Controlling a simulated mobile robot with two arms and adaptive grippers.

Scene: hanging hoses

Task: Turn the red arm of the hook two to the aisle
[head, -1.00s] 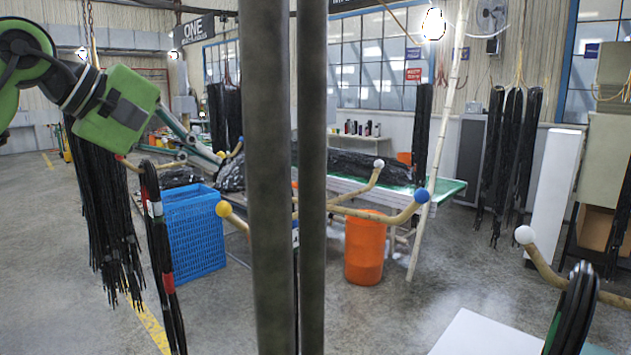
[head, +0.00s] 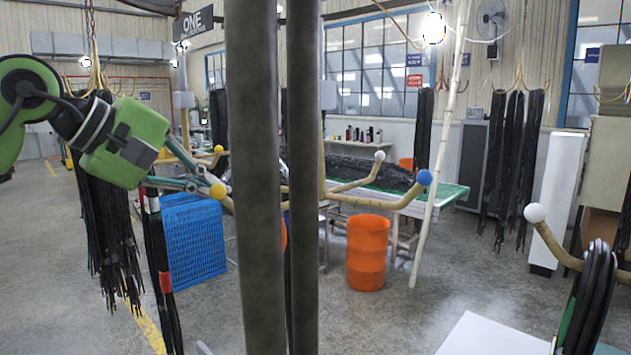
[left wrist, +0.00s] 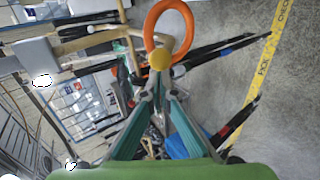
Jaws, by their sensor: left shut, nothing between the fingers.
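A rack near me has pale curved arms with coloured ball tips around dark upright poles (head: 255,200). One arm ends in a yellow ball (head: 218,190), another in a blue ball (head: 424,177), another in a white ball (head: 379,155). I make out no red-tipped arm; the poles hide part of the rack. My left gripper (head: 203,183) is shut and empty, its fingertips close to the yellow ball. In the left wrist view the fingertips (left wrist: 154,88) meet just short of the yellow ball (left wrist: 160,60); I cannot tell whether they touch. My right gripper is not in view.
Black hoses (head: 105,235) hang below my left arm. A blue crate (head: 195,245) and an orange bin (head: 367,255) stand on the floor behind. Another white-tipped arm (head: 534,212) is at the right, near a hose loop (head: 590,300). Floor at left is open.

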